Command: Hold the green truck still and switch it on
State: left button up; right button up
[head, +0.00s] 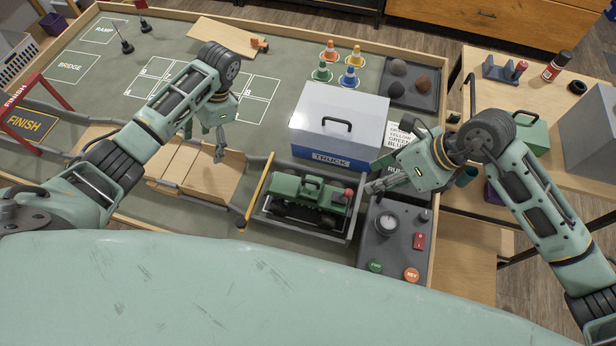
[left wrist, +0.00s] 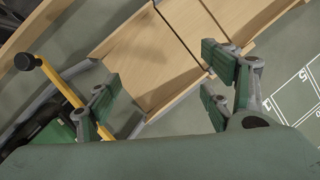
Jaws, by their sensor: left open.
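My left gripper (head: 220,155) is open and empty, above the wooden ramp boards to the left of the truck. Its two spread fingers also show in the left wrist view (left wrist: 162,80), with part of the truck (left wrist: 50,140) at lower left. My right gripper (head: 372,187) is just right of the truck's red end; contact and finger opening are unclear.
A yellow bar (head: 257,200) stands between the boards (head: 195,168) and the truck. A white lidded box (head: 340,115) labelled TRUCK stands behind it. A grey control panel (head: 385,255) with a dial, red switch and green and orange buttons lies to the right. Cones (head: 330,52) stand further back.

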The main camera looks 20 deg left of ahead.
aim_at(308, 181)
pick_arm(q)
jog(key=s+d+m+t+h, duration=0.1)
jog(key=d+m, duration=0.3)
jog(key=d, duration=0.5)
jog(key=s+d+m+t+h, duration=0.1)
jog(key=d+m, duration=0.2)
jog(key=d, duration=0.6)
jog(key=s+d+m+t+h, duration=0.1)
jog(key=d+m, duration=0.3)
jog(key=d, duration=0.6)
jog(key=shift+f+m+t, duration=0.2)
jog(key=shift+m+t, duration=0.1)
jog(key=shift+d+f, duration=0.2)
jog(key=shift+f, duration=3.6)
jog(key=shift+c, duration=0.5)
